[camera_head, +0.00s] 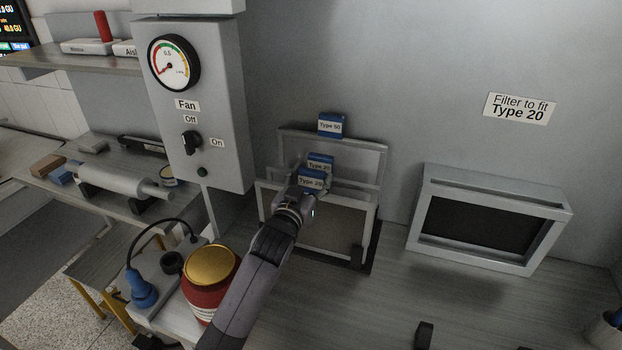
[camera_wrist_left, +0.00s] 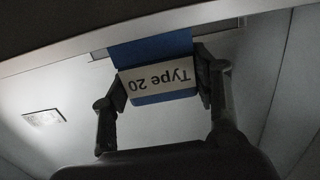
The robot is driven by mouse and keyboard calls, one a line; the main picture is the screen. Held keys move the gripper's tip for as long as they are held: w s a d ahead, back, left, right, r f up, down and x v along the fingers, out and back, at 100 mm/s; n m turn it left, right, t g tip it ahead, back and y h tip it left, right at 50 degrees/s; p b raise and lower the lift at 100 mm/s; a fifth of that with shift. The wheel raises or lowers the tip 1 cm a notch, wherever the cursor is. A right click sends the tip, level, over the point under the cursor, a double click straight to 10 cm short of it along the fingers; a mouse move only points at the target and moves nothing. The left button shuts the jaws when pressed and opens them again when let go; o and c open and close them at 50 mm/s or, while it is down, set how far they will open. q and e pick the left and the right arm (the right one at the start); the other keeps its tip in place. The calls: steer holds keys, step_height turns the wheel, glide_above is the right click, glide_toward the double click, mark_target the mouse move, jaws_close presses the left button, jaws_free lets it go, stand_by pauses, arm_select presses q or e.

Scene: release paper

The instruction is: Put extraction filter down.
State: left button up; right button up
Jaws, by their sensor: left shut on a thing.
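My left gripper (camera_head: 309,187) is shut on the blue tab of a front extraction filter (camera_head: 311,180) labelled "Type 20". The left wrist view shows this tab (camera_wrist_left: 160,80) upside down between the two fingers. The framed filter panel hangs upright below the gripper, at the front of a filter rack (camera_head: 371,262) on the table. I cannot tell whether it touches the rack. Another blue "Type 20" tab (camera_head: 320,162) is just behind, and a "Type 50" filter tab (camera_head: 331,125) is at the back. My right gripper is not clearly seen.
An empty grey frame housing (camera_head: 490,250) stands at the right below the sign "Filter to fit Type 20" (camera_head: 520,108). The fan control box (camera_head: 200,110) is at the left. A red jar with a gold lid (camera_head: 211,265) stands near my left arm.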

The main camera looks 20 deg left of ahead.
arm_select(q)
steer(key=o, duration=1.4)
steer(key=shift+o, duration=0.2)
steer(key=shift+r, duration=0.1)
steer(key=shift+s, duration=0.25)
steer(key=s+b, duration=0.2)
steer(key=s, duration=0.9)
steer(key=shift+s+a, duration=0.25)
steer(key=shift+s, duration=0.05)
